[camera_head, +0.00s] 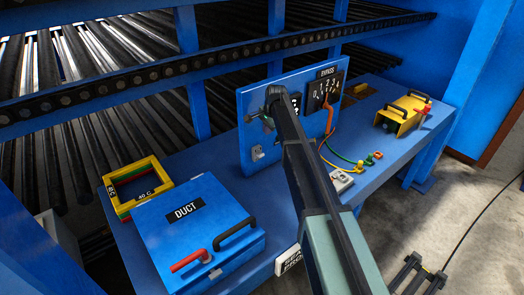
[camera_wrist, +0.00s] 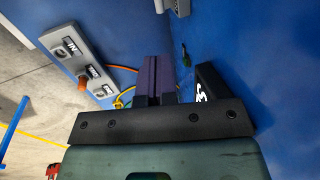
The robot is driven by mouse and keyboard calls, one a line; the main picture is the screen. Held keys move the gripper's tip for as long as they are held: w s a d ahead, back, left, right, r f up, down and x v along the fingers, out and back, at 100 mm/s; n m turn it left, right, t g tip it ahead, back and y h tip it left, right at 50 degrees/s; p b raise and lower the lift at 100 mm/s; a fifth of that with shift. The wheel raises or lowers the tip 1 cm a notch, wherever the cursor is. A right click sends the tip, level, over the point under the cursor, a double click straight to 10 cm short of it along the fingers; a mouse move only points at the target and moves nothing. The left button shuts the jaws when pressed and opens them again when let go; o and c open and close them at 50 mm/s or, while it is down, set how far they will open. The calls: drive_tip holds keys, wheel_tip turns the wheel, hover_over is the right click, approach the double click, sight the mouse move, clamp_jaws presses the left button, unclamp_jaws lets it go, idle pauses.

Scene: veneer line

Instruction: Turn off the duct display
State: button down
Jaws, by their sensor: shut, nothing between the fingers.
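A blue box (camera_head: 195,235) marked DUCT stands on the blue bench, its lid down, with a black handle and a red lever at its front. I see no lit display on it, and its inside is hidden. A blue upright panel (camera_head: 250,165) stands behind the bench's middle, with a black BYPASS dial (camera_head: 325,92) numbered from 0 and an orange pointer. My arm covers part of another black plate (camera_head: 296,103) left of the dial. My gripper (camera_wrist: 158,62) is shut and empty by the blue surface; in the head view my arm hides its fingers.
Stacked yellow, red and green frames (camera_head: 152,166) lie left of the panel. A yellow box (camera_head: 402,117) with black handles stands at the right end. A pale block (camera_head: 340,181) and coloured cables (camera_head: 340,156) lie on the bench. Roller racks (camera_head: 110,80) run behind.

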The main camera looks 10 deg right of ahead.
sight(263, 154)
drive_tip(key=b+x, duration=1.3)
drive_tip(key=x, duration=0.1)
drive_tip(key=shift+f+b, duration=0.1)
drive_tip(key=shift+b, duration=0.3)
drive_tip(key=shift+d, duration=0.2)
